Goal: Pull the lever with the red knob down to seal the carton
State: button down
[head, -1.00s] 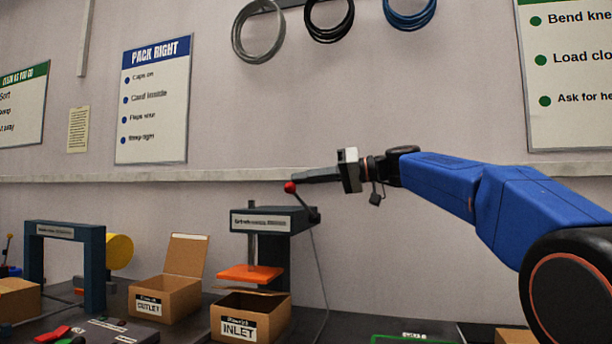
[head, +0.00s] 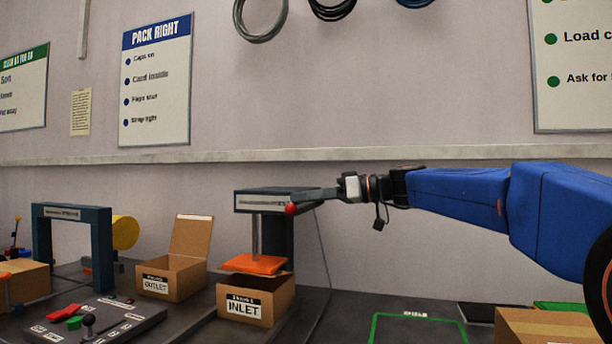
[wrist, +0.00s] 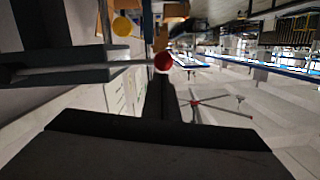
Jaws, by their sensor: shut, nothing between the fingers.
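The red knob (head: 291,209) is on the lever of the dark blue press (head: 277,200), level with the press head's front. It also shows in the wrist view (wrist: 163,62), on the end of a pale rod. My gripper (head: 303,196) is shut and empty, its fingertips right above the knob; I cannot tell whether they touch. The dark fingers (wrist: 160,100) reach up to the knob in the wrist view.
An open OUTLET carton (head: 172,275) stands left of the press. A control panel (head: 105,322) with a joystick lies at the front left, and a blue arch (head: 71,215) behind it. A brown box (head: 550,325) is at the right front. A cable hangs behind the press.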

notch_tip(320, 180, down, 14)
jog(key=w+n, duration=0.1)
jog(key=n, duration=0.3)
jog(key=shift+w+d+t, duration=0.4)
jog(key=shift+d, duration=0.05)
jog(key=shift+w, duration=0.1)
dwell(1.0)
jog(key=s+d+r, duration=0.5)
jog(key=d+r, duration=0.1)
jog(key=d, duration=0.2)
jog(key=shift+s+d+r, duration=0.3)
jog(key=shift+s+d, duration=0.1)
dwell(0.5)
